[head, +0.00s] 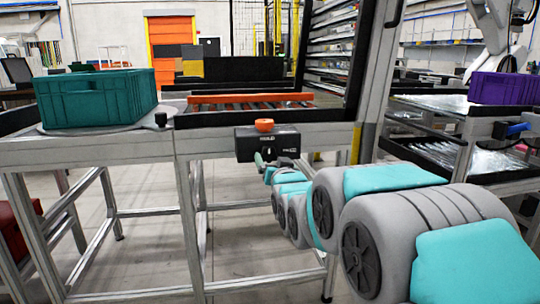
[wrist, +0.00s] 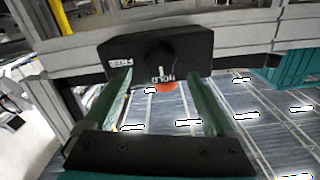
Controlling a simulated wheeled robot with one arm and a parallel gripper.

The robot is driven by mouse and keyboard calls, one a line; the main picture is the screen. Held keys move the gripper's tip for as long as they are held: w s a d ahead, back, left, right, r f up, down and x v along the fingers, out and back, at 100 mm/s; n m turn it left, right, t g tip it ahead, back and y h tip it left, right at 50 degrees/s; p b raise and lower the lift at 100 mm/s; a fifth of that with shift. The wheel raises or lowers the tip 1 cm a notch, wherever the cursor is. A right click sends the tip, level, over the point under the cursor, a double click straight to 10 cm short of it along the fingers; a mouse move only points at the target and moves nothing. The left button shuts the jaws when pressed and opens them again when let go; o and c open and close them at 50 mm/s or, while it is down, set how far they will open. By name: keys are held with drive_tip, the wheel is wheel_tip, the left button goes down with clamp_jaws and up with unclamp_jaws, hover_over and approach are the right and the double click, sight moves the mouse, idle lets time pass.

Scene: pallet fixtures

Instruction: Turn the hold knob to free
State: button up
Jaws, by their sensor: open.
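A black control box (head: 267,143) is mounted on the front rail of the grey frame. The wrist view shows the box inverted, with a dark round knob (wrist: 160,54) on its face and the labels HOLD and FREE. The knob's white mark appears to point at HOLD. My gripper (wrist: 159,76) is open, with its two green fingers reaching toward the box on either side of the knob. They look apart from the knob; contact cannot be told. In the head view my gripper (head: 265,162) is small, just below and in front of the box.
An orange button (head: 264,125) sits on top of the box. A green crate (head: 97,98) stands on the frame at left. An orange bar (head: 250,98) lies across rollers behind the box. A purple crate (head: 499,88) is at right. Floor under the frame is mostly open.

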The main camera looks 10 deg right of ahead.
sight(270, 154)
drive_tip(key=shift+w, duration=2.25)
drive_tip(key=c, duration=1.4)
